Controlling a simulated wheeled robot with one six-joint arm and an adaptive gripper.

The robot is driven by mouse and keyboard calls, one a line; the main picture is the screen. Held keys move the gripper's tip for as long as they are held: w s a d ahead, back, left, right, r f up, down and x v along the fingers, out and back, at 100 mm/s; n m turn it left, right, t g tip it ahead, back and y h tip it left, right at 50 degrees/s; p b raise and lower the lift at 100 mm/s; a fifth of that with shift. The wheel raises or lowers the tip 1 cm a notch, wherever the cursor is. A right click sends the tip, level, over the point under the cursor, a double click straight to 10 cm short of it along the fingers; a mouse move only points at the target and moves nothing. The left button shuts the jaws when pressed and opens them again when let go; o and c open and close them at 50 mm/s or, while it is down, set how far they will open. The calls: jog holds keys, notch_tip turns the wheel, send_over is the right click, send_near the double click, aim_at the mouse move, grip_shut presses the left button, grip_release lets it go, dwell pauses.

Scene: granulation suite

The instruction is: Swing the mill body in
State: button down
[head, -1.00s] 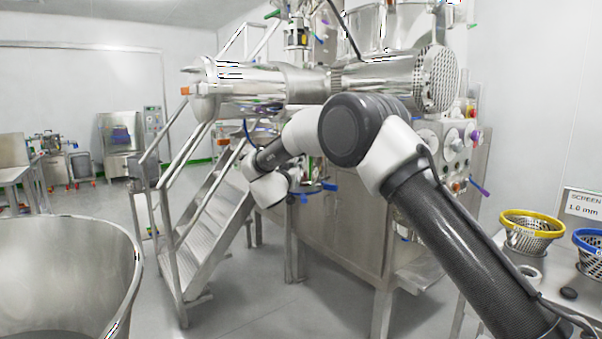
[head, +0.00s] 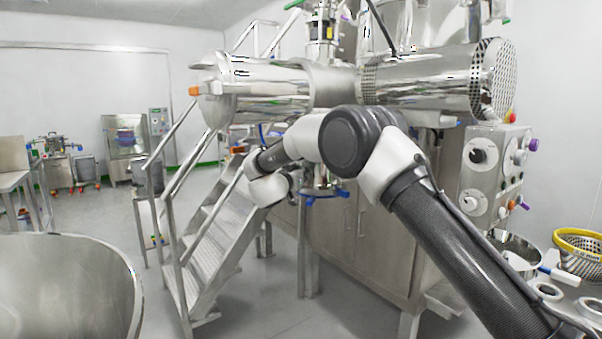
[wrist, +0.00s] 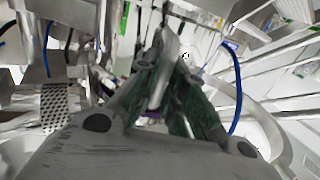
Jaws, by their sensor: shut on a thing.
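In the wrist view my gripper (wrist: 168,100) has its dark fingers closed around a narrow grey metal handle (wrist: 168,60). I cannot tell how the handle joins the mill body. In the head view a steel assembly with blue clamps, which looks like the mill body (head: 321,182), hangs below the large horizontal steel cylinder (head: 270,85). My white wrist is just left of this assembly, and my gripper's fingers are hidden there.
Steel steps with handrails (head: 215,225) stand left of the machine. A large steel bowl (head: 65,270) fills the lower left. A control panel (head: 490,165) is on the right, near a yellow-rimmed screen basket (head: 580,250). A blue hose (wrist: 237,85) runs beside my gripper.

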jog(key=shift+w+a+r, duration=0.1)
jog(key=shift+w+r, duration=0.25)
jog(key=c, duration=1.5)
grip_release()
jog(key=shift+w+a+f, duration=0.1)
jog(key=shift+a, duration=0.05)
jog(key=shift+f, duration=0.15)
jog(key=v, duration=1.2)
